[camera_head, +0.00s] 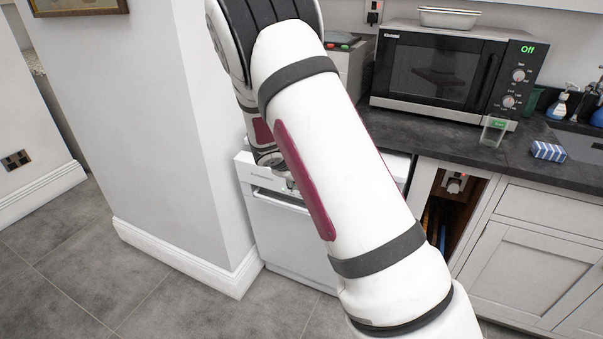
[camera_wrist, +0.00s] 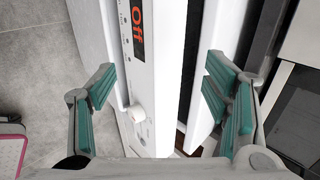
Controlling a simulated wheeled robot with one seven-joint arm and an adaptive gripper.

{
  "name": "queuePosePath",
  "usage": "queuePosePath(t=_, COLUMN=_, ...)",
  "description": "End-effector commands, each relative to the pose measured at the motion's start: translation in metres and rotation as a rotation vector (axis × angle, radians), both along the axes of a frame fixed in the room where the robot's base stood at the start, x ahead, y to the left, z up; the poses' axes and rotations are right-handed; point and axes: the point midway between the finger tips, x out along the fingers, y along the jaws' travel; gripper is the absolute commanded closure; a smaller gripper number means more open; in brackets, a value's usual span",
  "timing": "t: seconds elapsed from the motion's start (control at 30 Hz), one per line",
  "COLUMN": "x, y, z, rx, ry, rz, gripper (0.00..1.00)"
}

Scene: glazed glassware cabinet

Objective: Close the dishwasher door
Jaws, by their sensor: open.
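The white dishwasher (camera_head: 290,233) stands under the dark counter, beside the wall end; my arm covers much of its front. In the wrist view its door's control panel (camera_wrist: 150,75) shows a red "Off" display and a white knob. A dark gap separates this panel from a white edge (camera_wrist: 209,65) on the right, so the door looks partly open. My gripper (camera_wrist: 160,78) is open, its teal-padded fingers apart on either side of the door's top edge. I cannot tell whether a pad touches it. In the head view my arm mostly hides the gripper.
A white wall end (camera_head: 165,130) stands close to the left of the dishwasher. A microwave (camera_head: 440,72), a glass (camera_head: 494,131) and a blue box (camera_head: 548,151) are on the counter. An open cupboard niche (camera_head: 452,208) is to the right. Grey floor (camera_head: 100,265) lies clear at the left.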

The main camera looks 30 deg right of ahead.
Motion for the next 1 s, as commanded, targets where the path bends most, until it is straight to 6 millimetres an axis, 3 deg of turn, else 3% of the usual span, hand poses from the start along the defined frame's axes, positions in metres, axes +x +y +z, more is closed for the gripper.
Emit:
queuePosePath(t=0.13, x=0.000, y=0.000, z=0.000, rx=0.000, ry=0.000, rz=0.000, gripper=0.32)
queuePosePath(t=0.27, x=-0.005, y=-0.004, z=-0.005, rx=0.038, ry=-0.020, rz=-0.053, gripper=0.62)
queuePosePath(t=0.43, x=-0.034, y=-0.018, z=-0.029, rx=0.268, ry=-0.153, rz=-0.403, gripper=1.00)
queuePosePath(t=0.7, x=-0.079, y=-0.018, z=-0.060, rx=0.658, ry=-0.412, rz=-1.106, gripper=1.00)
queuePosePath(t=0.83, x=-0.087, y=-0.015, z=-0.064, rx=0.742, ry=-0.477, rz=-1.284, gripper=1.00)
queuePosePath(t=1.0, x=-0.087, y=-0.015, z=-0.072, rx=0.768, ry=-0.495, rz=-1.341, gripper=1.00)
